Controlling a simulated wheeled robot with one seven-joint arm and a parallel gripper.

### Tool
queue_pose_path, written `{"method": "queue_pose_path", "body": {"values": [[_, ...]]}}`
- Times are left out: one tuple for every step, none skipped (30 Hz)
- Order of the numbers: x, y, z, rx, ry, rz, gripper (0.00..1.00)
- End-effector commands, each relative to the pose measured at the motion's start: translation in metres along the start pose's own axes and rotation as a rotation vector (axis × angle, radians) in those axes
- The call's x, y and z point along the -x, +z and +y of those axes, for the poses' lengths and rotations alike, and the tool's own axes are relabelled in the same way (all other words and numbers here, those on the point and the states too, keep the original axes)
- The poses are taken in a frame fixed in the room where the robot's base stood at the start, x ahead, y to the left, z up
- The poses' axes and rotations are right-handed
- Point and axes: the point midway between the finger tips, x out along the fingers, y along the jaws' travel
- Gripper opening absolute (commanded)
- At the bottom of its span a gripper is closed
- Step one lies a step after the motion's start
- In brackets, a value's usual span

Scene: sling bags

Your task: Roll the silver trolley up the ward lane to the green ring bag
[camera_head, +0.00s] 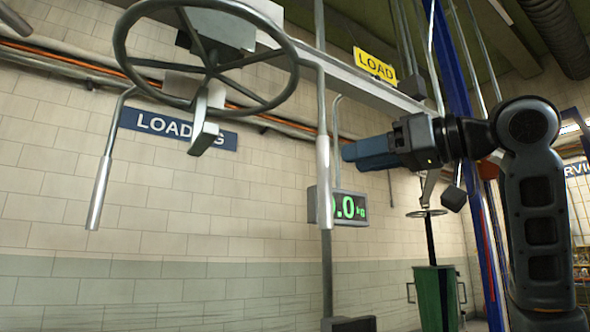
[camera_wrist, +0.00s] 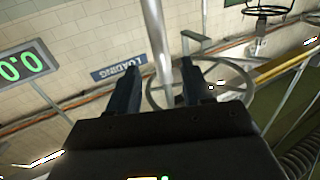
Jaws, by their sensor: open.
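The trolley hangs from an overhead rail at upper left in the head view: a pale housing, a dark spoked ring (camera_head: 205,75) and silver drop bars. One silver bar (camera_head: 323,140) hangs near my gripper (camera_head: 345,150), which points left at it from the right. In the wrist view, this silver bar (camera_wrist: 155,40) shows between the two open fingers of my gripper (camera_wrist: 158,65); I cannot tell whether it is fully between them. The spoked ring also shows in the wrist view (camera_wrist: 235,70). A green bag (camera_head: 436,298) hangs at lower right under a small dark ring (camera_head: 426,213).
The overhead rail (camera_head: 350,75) runs from upper left toward the right, with a yellow LOAD sign (camera_head: 375,66) by it. A scale display (camera_head: 343,207) reading 0.0 kg stands below my gripper. A blue post (camera_head: 455,60) stands near my arm. A blue LOADING sign (camera_head: 150,122) is on the tiled wall.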

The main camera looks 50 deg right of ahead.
Motion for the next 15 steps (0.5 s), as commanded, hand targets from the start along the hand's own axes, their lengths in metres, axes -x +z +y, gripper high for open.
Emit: {"method": "queue_pose_path", "body": {"values": [[-0.002,-0.001,0.000,0.001,0.001,-0.003,0.50],[-0.005,-0.001,0.000,0.001,0.000,-0.003,0.50],[-0.009,-0.001,-0.001,0.001,-0.001,-0.004,0.50],[-0.013,-0.001,-0.001,0.000,-0.001,-0.004,0.50],[-0.018,-0.001,-0.001,0.000,-0.002,-0.004,0.50],[-0.024,-0.001,-0.001,0.001,-0.003,-0.004,0.50],[-0.029,-0.001,-0.001,0.001,-0.002,-0.003,0.50],[-0.034,-0.001,-0.001,0.000,-0.002,-0.003,0.50],[-0.040,-0.001,0.000,-0.001,-0.001,-0.003,0.50],[-0.045,-0.001,0.000,-0.001,-0.001,-0.003,0.50],[-0.049,-0.001,-0.001,-0.001,-0.002,-0.002,0.50],[-0.055,-0.001,-0.001,-0.001,-0.001,-0.002,0.50],[-0.059,-0.001,-0.001,-0.001,-0.001,-0.002,0.50],[-0.062,-0.001,-0.001,-0.001,-0.001,-0.001,0.50],[-0.066,-0.001,0.000,-0.001,-0.001,0.000,0.50]]}}
